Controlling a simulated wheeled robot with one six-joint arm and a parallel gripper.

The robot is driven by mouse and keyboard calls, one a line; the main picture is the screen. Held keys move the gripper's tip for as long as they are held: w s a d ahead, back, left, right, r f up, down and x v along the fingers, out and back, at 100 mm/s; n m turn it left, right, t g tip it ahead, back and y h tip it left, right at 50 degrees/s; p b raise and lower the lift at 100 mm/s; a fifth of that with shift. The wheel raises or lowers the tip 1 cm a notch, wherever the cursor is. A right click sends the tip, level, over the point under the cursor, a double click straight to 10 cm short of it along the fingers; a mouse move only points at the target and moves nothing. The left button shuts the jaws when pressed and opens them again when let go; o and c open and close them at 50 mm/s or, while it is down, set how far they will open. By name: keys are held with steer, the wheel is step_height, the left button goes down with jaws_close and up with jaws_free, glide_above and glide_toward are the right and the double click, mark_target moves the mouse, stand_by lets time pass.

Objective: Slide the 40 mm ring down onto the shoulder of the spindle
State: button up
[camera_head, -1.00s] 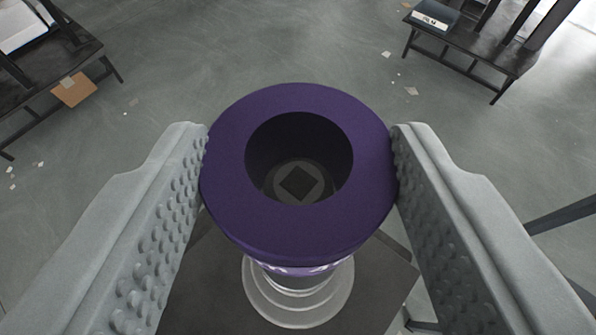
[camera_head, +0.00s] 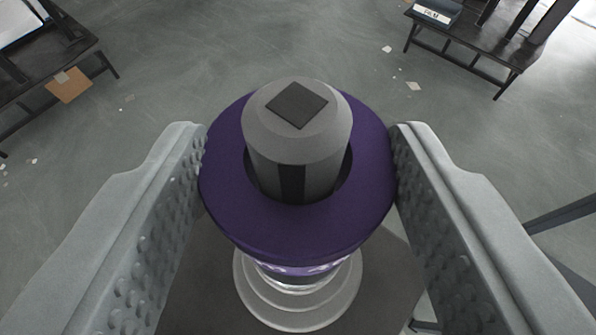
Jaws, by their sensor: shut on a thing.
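The purple ring (camera_head: 300,232) is held between the two grey, studded fingers of my gripper (camera_head: 298,165), one finger on each side. The grey spindle (camera_head: 290,145) stands up through the ring's hole, and its rounded top with a dark square mark rises above the ring. A dark gap shows between spindle and ring, widest at the right. Stepped, pale round parts (camera_head: 300,305) show below the ring. The ring hides the shoulder, so I cannot tell whether the ring touches it.
A dark surface (camera_head: 205,290) lies under the spindle. Dark benches stand at the upper left (camera_head: 55,65) and upper right (camera_head: 470,45), away from my gripper. The grey floor between them holds only small scraps.

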mark_target(299, 269)
steer(key=shift+f, duration=2.25)
steer(key=shift+f, duration=0.15)
steer(key=o, duration=1.2)
steer(key=shift+s, duration=0.1)
steer(key=v, duration=1.7)
steer(key=shift+s, duration=0.15)
